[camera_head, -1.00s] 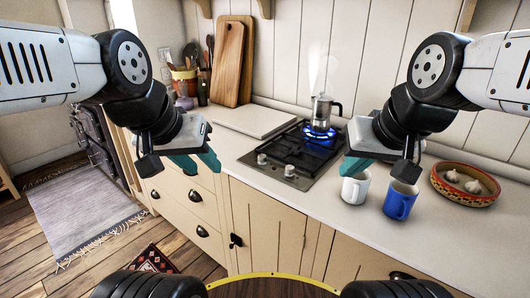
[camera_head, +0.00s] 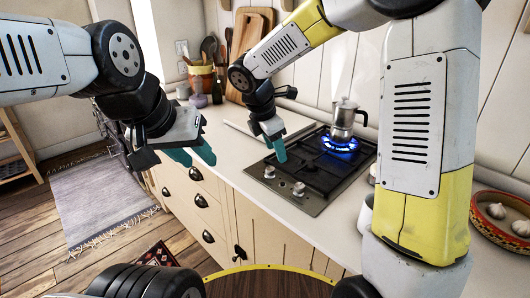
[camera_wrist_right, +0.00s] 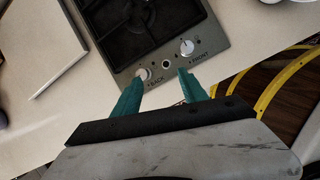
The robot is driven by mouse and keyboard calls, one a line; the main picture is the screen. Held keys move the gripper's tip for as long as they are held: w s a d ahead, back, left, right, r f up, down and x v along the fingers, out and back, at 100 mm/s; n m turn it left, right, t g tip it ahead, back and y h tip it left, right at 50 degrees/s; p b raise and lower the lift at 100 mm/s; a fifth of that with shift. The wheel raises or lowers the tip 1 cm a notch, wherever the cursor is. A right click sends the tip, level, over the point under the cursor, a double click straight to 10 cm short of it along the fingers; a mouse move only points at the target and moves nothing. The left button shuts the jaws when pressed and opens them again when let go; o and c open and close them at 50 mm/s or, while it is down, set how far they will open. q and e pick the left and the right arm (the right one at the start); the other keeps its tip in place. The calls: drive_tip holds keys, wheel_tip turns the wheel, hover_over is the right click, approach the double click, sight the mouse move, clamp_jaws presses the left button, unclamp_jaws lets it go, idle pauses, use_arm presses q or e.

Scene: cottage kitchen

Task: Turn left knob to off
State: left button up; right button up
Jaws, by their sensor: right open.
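The hob's left knob (camera_head: 269,172) is a small pale knob at the front left of the steel hob (camera_head: 313,206). The right knob (camera_head: 298,188) sits beside it. In the right wrist view the left knob (camera_wrist_right: 143,74) is marked BACK, and the right knob (camera_wrist_right: 187,47) is marked FRONT. My right gripper (camera_head: 279,151) is open above the hob's left front corner. In its wrist view, the left fingertip of this gripper (camera_wrist_right: 161,80) overlaps the left knob's edge; I cannot tell whether they touch. My left gripper (camera_head: 192,156) is open and empty over the counter's left front edge.
A metal moka pot (camera_head: 343,119) stands over a lit blue flame (camera_head: 340,145). A pale board (camera_head: 249,124) lies left of the hob. My right arm hides most of the mugs. A bowl with garlic (camera_head: 497,240) is at the right.

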sight(269, 169)
drive_tip(key=w+f+n, duration=0.1)
drive_tip(key=w+f, duration=0.1)
drive_tip(key=f, duration=0.1)
drive_tip(key=w+a+f+n, duration=0.1)
drive_tip(key=w+f, duration=0.1)
drive_tip(key=f, duration=0.2)
drive_tip(key=w+a+f+n, duration=0.1)
drive_tip(key=w+f, duration=0.1)
drive_tip(key=f, duration=0.1)
drive_tip(key=shift+w+f+n, duration=0.1)
drive_tip(key=shift+f+n, duration=0.2)
drive_tip(key=shift+f, duration=0.1)
clamp_jaws()
